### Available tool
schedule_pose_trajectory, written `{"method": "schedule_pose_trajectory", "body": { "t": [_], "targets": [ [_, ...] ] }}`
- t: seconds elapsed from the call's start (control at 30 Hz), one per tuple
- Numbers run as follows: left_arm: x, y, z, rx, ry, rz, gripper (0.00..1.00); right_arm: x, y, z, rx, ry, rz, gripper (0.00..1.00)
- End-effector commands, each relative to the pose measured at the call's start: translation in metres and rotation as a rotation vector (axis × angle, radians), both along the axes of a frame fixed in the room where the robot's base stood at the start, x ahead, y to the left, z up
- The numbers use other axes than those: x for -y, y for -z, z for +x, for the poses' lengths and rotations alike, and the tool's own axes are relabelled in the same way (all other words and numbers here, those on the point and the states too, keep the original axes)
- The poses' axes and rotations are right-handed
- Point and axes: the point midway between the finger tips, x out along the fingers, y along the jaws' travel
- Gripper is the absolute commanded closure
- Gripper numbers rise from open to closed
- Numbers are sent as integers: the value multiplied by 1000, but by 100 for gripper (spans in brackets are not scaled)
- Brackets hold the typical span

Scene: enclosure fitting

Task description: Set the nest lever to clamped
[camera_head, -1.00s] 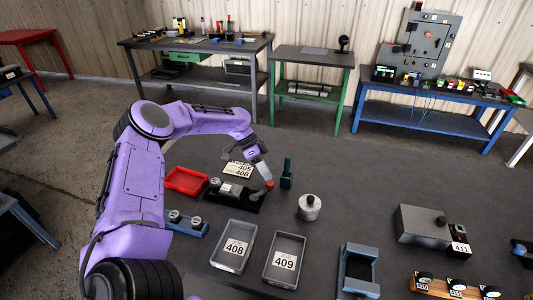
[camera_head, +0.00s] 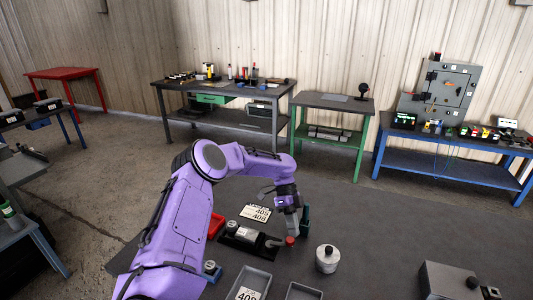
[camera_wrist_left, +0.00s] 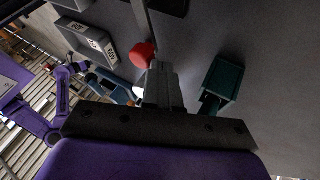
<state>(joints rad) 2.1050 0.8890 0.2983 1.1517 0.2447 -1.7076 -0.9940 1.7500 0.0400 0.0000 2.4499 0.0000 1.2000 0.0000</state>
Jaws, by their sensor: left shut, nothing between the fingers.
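The nest (camera_head: 240,238) is a dark fixture holding a grey part, in the middle of the head view. Its lever has a red knob (camera_head: 290,241) at the right end, low beside the fixture. My left gripper (camera_head: 293,232) is shut and empty, its fingertips right at the knob. In the left wrist view the red knob (camera_wrist_left: 142,55) shows just beyond and left of the shut fingers (camera_wrist_left: 162,85), with a grey bar running away from it. Touching or slightly apart, I cannot tell. My right gripper is not in view.
A green upright block (camera_head: 305,219) stands close behind the left gripper and beside the fingers in the wrist view (camera_wrist_left: 222,78). A round metal weight (camera_head: 327,259) is to the right. A red tray (camera_head: 216,225), label plate (camera_head: 256,211) and grey bins (camera_head: 250,284) are near.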

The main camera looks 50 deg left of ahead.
Motion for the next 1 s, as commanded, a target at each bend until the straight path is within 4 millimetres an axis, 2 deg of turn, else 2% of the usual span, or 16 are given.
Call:
{"method": "schedule_pose_trajectory", "body": {
  "t": [0.63,0.77,1.0],
  "targets": [
    [-3,-5,2,2,13,1,100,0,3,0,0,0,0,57],
    [-16,-22,7,4,13,2,100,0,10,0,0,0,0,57],
    [-45,-64,19,4,13,3,100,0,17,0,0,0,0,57]
  ]
}}
